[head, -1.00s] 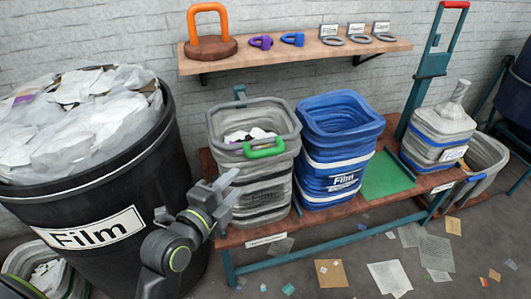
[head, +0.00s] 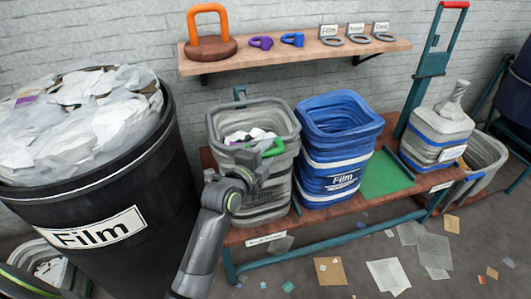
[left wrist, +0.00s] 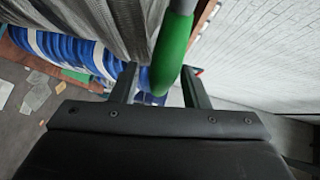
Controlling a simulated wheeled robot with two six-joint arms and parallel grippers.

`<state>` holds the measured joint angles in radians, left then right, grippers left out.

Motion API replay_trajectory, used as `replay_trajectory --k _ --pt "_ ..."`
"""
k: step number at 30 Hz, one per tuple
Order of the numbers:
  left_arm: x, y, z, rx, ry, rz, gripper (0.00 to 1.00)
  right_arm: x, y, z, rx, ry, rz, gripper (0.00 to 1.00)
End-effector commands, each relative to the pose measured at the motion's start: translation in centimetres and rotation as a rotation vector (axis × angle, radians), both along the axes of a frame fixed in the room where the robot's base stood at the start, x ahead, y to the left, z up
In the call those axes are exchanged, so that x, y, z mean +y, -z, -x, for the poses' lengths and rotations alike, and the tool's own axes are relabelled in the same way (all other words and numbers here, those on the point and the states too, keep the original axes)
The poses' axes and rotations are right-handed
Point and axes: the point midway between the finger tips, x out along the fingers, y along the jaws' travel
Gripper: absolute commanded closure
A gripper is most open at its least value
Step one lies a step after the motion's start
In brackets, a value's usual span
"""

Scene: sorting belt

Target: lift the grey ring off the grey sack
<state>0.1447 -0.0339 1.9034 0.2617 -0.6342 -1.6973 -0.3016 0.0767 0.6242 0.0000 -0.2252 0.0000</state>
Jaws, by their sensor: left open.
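The grey ring (head: 291,122) sits around the mouth of the grey sack (head: 270,198), with a green handle (head: 274,148) at its front. White scraps show inside the sack's mouth. My left gripper (head: 262,165) is open just in front of the green handle, partly covering it and the sack's label. In the left wrist view the green handle (left wrist: 176,45) appears between the two spread fingers, and the ribbed grey sack (left wrist: 120,25) is beside it. Contact cannot be told. My right gripper is not in view.
A blue sack (head: 338,165) stands close to the right of the grey one, on a low bench (head: 262,233). A big black bin (head: 150,170) stands to the left. A wall shelf (head: 290,54) is above. A green mat (head: 388,176) lies bare on the bench.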

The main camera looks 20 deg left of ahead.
Motion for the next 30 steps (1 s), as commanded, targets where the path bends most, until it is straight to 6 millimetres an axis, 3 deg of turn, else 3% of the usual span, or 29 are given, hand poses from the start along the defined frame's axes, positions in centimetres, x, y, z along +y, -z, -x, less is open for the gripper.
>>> replay_trajectory --k 9,19,30 --pt "-0.02 0.05 -0.19 0.000 0.000 0.000 0.59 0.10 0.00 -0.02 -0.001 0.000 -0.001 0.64" --pt "-0.03 0.05 -0.16 0.001 0.000 0.000 1.00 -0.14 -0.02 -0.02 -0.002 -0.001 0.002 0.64" --pt "-0.03 -0.39 -0.16 0.007 0.000 0.005 1.00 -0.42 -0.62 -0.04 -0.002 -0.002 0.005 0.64"
